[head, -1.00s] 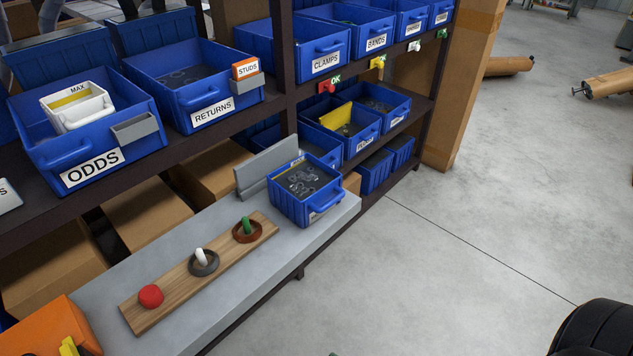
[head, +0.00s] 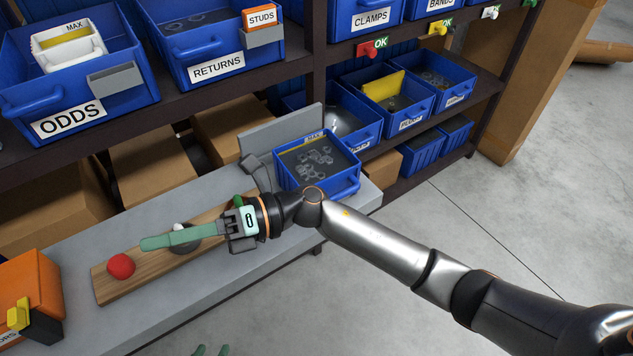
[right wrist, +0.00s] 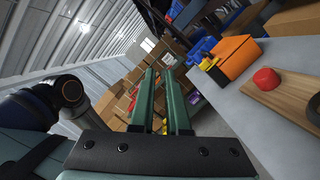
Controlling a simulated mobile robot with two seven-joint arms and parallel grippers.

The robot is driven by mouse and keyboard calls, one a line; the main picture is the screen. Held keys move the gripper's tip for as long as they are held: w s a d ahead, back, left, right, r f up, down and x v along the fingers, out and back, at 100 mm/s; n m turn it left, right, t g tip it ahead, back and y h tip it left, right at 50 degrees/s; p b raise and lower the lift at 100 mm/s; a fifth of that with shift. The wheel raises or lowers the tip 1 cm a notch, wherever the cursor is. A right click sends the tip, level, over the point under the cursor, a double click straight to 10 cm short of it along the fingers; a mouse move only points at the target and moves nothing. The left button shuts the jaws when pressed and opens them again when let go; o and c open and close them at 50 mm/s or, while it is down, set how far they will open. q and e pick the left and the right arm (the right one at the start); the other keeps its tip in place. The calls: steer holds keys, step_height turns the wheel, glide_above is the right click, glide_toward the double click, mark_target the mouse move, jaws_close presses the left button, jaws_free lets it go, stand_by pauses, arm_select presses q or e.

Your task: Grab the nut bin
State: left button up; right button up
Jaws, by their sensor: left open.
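The nut bin is a blue open bin (head: 350,184) holding grey metal nuts, with a "MAX" strip inside its back wall. It stands at the right end of the grey bench in the head view.
A wooden board (head: 108,285) with a red knob (head: 121,266) and partly hidden pegs lies on the bench (head: 160,318). An upright grey plate (head: 285,130) stands behind the bin. An orange box (head: 32,285) is at left. Shelves of blue bins rise behind; floor is clear at right.

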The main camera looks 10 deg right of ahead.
step_height(320, 180, down, 6)
steer(key=d+n+g+h+b, duration=0.1)
steer(key=d+n+g+h, duration=0.15)
steer(key=n+h, duration=0.5)
steer(key=n+t+h+b, duration=0.2)
steer(key=n+t+h, duration=0.4)
steer(key=h, duration=0.9)
glide_toward(336, 187)
steer(key=shift+m+t, duration=0.45)
steer(key=shift+m, duration=0.2)
steer(key=x, duration=0.4)
steer(key=shift+s+f, duration=0.35)
steer(key=shift+f, duration=0.1)
steer(key=x, duration=0.5)
steer(key=shift+w+d+f, duration=0.15)
steer(key=shift+d+f, duration=0.05)
steer(key=shift+f, duration=0.05)
